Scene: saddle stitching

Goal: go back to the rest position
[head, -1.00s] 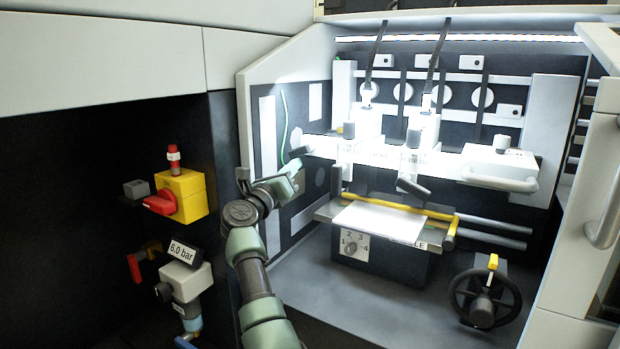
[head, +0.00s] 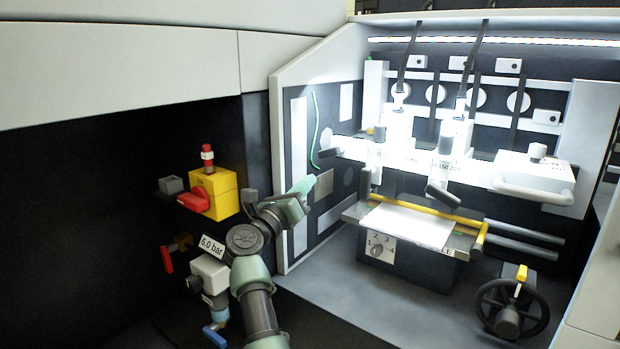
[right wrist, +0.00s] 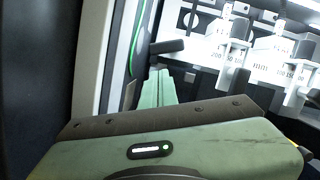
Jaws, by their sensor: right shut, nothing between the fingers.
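My right gripper (head: 306,187) is pale green and shows in the head view at the left edge of the machine's bay. It is shut and empty. It points up and to the right, in front of the bay's left side wall (head: 300,130) as seen from the head. In the right wrist view the shut fingers (right wrist: 157,88) stand upright beyond the gripper body, close to a dark cylindrical knob in the picture. I cannot tell whether they touch anything. My left gripper is not in view.
A yellow switch box (head: 224,192) with a red rotary handle and a pressure unit (head: 208,272) marked 6.0 bar stand left of my right arm. Inside the bay are a white sheet (head: 412,225) on a small table and a black handwheel (head: 512,308). The bay floor before them is clear.

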